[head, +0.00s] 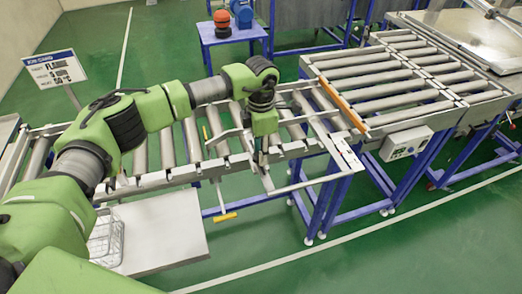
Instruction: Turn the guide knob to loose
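My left arm, green and grey, reaches in from the left over the roller conveyor. My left gripper (262,158) points down at the near rail of the conveyor, beside a thin metal guide frame (285,187). It is small and partly covered by my wrist, so I cannot tell whether its fingers are open or shut on anything. I cannot make out the guide knob for certain; it may be hidden by the gripper. A yellow handle (225,217) hangs below the near rail, apart from the gripper. My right gripper is not in view.
An orange bar (342,105) crosses the conveyor right of my gripper. A grey control box (406,142) sits on the near side. A blue table (232,36) stands behind. A sign (55,70) is at left, a grey platform (165,235) in front. Green floor is clear at front right.

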